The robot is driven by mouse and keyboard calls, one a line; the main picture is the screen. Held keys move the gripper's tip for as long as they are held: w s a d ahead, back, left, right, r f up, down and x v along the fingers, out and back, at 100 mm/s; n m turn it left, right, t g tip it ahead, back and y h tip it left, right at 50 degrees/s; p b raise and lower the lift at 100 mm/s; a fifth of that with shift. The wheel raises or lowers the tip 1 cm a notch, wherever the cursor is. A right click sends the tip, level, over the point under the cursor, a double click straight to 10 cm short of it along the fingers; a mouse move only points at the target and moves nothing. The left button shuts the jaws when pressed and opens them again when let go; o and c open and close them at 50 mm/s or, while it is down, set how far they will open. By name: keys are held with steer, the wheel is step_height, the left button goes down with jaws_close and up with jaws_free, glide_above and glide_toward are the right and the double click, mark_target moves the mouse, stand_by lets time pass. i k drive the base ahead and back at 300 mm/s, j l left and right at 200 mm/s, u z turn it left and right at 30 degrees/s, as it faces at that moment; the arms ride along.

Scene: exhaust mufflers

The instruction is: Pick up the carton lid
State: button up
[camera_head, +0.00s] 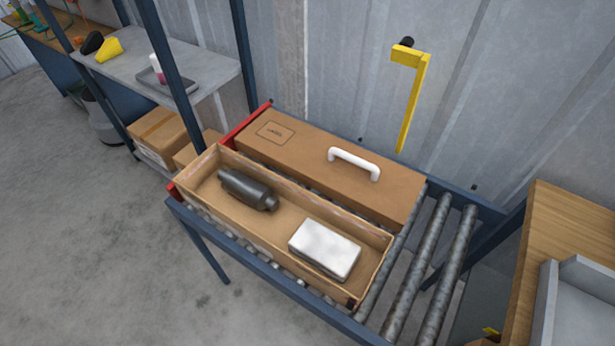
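The carton lid (303,175) is a long brown cardboard cover with a printed label (275,132) at its left end. A white arched handle (354,162) stands on its top, right of the middle. The lid lies on the roller conveyor, on the wall side, directly behind the open carton (207,199). The carton holds a dark muffler (247,190) in its left part and a white block-shaped pack (325,249) in its right part. My gripper is not in view.
Bare rollers (416,268) lie to the right, within a blue conveyor frame (268,279). A red stop (246,126) closes the left end. A wooden table (572,215) stands at the right, a grey bench (142,62) at back left.

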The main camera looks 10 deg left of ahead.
mark_target(382, 190)
steer(key=i+j+z, duration=0.15)
steer(key=j, duration=0.2)
steer(key=i+j+z, duration=0.1)
steer(key=j, duration=0.25)
steer(key=i+j+z, duration=0.15)
steer(key=j, duration=0.2)
steer(key=j+z, duration=0.1)
steer(key=j, duration=0.3)
steer(key=i+j+z, duration=0.1)
steer(key=i+j, duration=0.05)
steer(key=i, duration=0.1)
